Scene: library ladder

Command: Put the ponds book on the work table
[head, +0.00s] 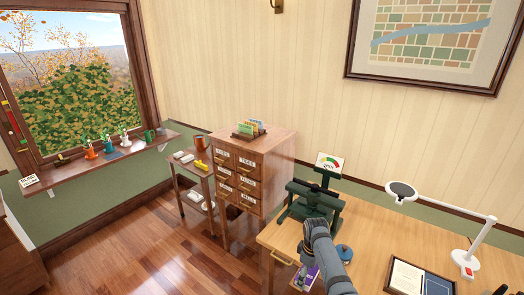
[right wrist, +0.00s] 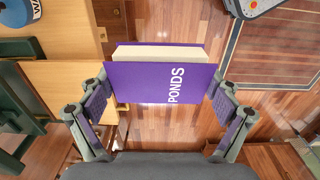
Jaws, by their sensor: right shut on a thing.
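The ponds book (right wrist: 150,82) is purple with PONDS in white on its cover. My right gripper (right wrist: 158,92) is shut on it, one finger at each side. In the head view the book (head: 307,277) shows as a small purple patch below my right arm, partly hidden by it. The work table (head: 375,236) is light wood at the right of the head view. In the right wrist view the book hangs over the floor beside light wood of the table (right wrist: 68,42). My left gripper is in neither view.
Bare table top shows mid-table.

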